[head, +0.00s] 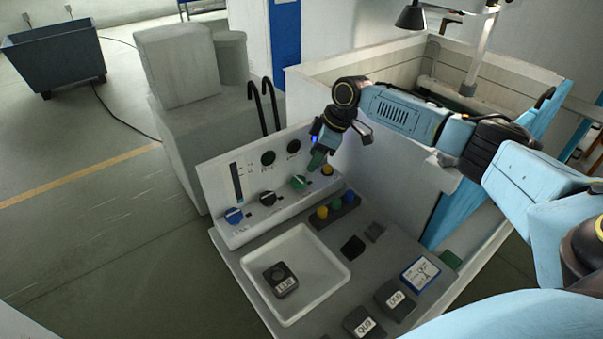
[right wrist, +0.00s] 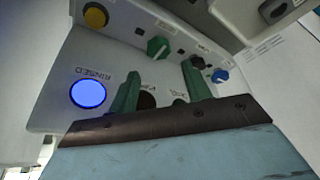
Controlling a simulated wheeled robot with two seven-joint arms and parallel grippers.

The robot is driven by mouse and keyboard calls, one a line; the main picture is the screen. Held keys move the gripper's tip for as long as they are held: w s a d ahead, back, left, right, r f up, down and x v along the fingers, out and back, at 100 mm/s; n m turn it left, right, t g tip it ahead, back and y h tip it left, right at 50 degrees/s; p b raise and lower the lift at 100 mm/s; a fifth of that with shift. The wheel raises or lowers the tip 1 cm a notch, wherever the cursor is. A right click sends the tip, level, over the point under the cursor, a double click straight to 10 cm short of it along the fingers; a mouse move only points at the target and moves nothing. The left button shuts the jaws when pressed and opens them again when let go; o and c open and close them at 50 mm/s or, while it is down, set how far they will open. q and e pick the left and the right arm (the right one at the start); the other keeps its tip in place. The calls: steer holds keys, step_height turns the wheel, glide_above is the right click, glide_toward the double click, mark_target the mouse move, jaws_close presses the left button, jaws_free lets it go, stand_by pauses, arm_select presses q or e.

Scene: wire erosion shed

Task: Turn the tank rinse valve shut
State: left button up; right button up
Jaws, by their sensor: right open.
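The control panel (head: 222,178) carries a row of knobs: a blue knob (head: 234,215), a black knob (head: 268,198), a green knob (head: 299,182) and a yellow button (head: 327,170). I cannot read which one is marked as the tank rinse valve. My right gripper (head: 318,160) is open in front of the panel, close above the green knob. In the right wrist view, the green knob (right wrist: 157,47) lies ahead, between the directions of the two green fingers (right wrist: 163,88), with nothing held. The blue lamp marked RINSED (right wrist: 88,94) is lit. My left gripper is out of view.
A white tray (head: 252,262) on the bench holds a dark labelled block (head: 281,279). A rack of coloured knobs (head: 338,209) and several labelled blocks stand to its right. The wall of a large tank (head: 385,190) rises behind my right arm.

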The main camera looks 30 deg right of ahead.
mark_target(300, 180)
steer(key=x, duration=0.4)
steer(key=shift+w+f, duration=0.1)
steer(key=shift+w, duration=0.1)
steer(key=x, duration=0.2)
steer(key=shift+w+a+f, duration=0.1)
steer(key=shift+a+f, duration=0.05)
steer(key=shift+f, duration=0.2)
steer(key=shift+a+f, duration=0.1)
steer(key=shift+f, duration=0.25)
steer(key=shift+w+a+f, duration=0.1)
steer(key=shift+w+f, duration=0.1)
steer(key=shift+f, duration=0.2)
steer(key=shift+c, duration=1.1)
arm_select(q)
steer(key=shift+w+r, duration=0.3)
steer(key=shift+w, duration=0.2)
arm_select(e)
steer(key=c, duration=0.5)
